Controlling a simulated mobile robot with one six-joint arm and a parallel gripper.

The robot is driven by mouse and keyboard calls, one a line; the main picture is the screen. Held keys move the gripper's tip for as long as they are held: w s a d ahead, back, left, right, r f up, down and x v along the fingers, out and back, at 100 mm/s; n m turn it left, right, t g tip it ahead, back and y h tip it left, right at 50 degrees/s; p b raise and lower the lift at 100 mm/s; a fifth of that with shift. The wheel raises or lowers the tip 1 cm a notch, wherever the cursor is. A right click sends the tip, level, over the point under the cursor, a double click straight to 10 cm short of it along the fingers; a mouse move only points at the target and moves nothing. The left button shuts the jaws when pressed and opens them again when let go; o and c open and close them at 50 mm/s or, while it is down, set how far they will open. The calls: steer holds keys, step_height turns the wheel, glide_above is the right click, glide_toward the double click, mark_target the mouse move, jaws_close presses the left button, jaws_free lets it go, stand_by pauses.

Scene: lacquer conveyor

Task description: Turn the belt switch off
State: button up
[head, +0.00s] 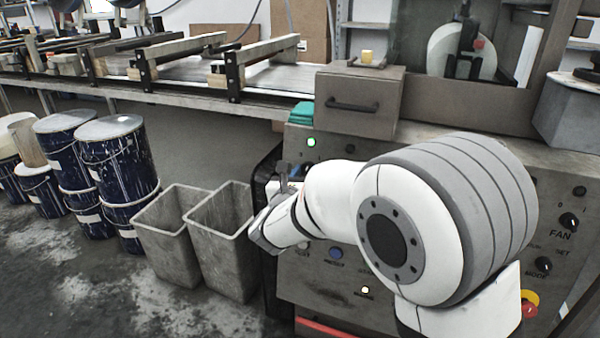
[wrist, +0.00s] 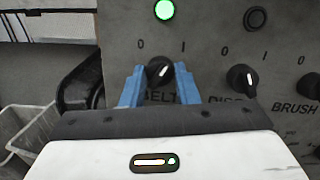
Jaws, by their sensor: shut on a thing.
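The belt switch (wrist: 159,72) is a black rotary knob with a white pointer mark, on the grey control panel (wrist: 210,35). It sits below the marks 0 and 1, and its pointer leans up and right, toward the 1. A green lamp (wrist: 164,10) above it is lit; it also shows in the head view (head: 311,142). The blue fingers of my gripper (wrist: 160,75) stand on either side of the knob and are shut on it. The BELT label is partly hidden by my gripper. In the head view my arm hides the knob.
The disc knob (wrist: 241,78) and brush knob (wrist: 309,87) are to the right of the belt switch. A black curved guard (wrist: 85,80) is close on the left. Grey bins (head: 222,238) and paint drums (head: 118,165) stand on the floor at left.

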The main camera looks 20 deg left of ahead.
steer(key=shift+c, duration=1.3)
steer(key=shift+a+r, duration=0.15)
steer(key=shift+a, duration=0.05)
steer(key=shift+d, duration=0.1)
steer(key=shift+n+p, duration=0.4)
steer(key=shift+p, duration=0.1)
steer(key=n+y+p, duration=0.1)
steer(key=n+p, duration=0.5)
steer(key=p, duration=0.1)
steer(key=shift+d+r+g, duration=0.1)
steer(key=shift+r+g, duration=0.05)
steer(key=shift+g, duration=0.25)
steer(key=n+g+y+p, duration=0.1)
steer(key=n+p, duration=0.4)
steer(key=p, duration=0.1)
steer(key=shift+f+n+p, duration=0.25)
steer(key=shift+n+p, duration=0.35)
steer(key=shift+p, duration=0.15)
steer(key=shift+d, duration=0.1)
